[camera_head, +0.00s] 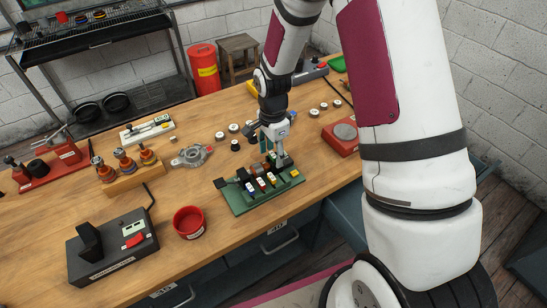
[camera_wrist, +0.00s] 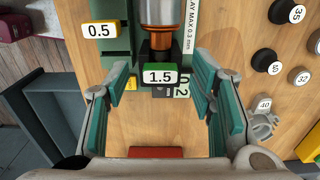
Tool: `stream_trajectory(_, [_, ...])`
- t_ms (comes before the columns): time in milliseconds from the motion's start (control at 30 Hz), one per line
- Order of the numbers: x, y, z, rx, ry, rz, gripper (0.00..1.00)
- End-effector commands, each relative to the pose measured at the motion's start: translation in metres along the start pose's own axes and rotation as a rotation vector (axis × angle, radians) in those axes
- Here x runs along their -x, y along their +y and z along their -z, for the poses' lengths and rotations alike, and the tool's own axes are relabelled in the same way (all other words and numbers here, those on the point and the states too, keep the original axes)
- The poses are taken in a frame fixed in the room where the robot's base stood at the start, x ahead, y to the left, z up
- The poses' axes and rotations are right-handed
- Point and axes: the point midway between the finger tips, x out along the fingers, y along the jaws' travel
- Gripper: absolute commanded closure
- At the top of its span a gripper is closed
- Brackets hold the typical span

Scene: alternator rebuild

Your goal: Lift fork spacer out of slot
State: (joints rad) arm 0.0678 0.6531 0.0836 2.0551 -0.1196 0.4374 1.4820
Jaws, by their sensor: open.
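A dark fork spacer with a green-edged "1.5" tag (camera_wrist: 160,77) sits below a silver-and-copper cylinder (camera_wrist: 164,38) in the wrist view. My gripper (camera_wrist: 163,84) is open, its teal-padded fingers on either side of the tag with gaps to both. A second spacer with a yellow "0.5" tag (camera_wrist: 99,30) is to the left, outside the fingers. In the head view my gripper (camera_head: 275,158) points down at the back of the green fixture (camera_head: 240,206), which carries several small coloured tags. My gripper partly hides the fixture's back; the slot around the 1.5 spacer cannot be made out.
A red bowl (camera_head: 189,222) and a black device (camera_head: 112,247) stand front left. A wooden stand (camera_head: 128,182) holds several copper parts. A grey metal housing (camera_head: 192,155) lies behind the fixture. A red box (camera_head: 341,137) is at right; small round pieces lie behind.

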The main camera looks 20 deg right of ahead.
Motion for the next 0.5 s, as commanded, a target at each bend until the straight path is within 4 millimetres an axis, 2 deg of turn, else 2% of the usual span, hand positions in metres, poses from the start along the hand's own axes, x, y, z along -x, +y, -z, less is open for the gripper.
stream_trajectory(167, [-0.0001,-0.0003,0.0000,0.000,0.000,0.000,0.50])
stream_trajectory(333, [0.0000,-0.0002,0.0000,0.000,0.000,0.000,0.86])
stream_trajectory(500, [0.0001,-0.0001,0.0000,0.000,0.000,0.000,0.89])
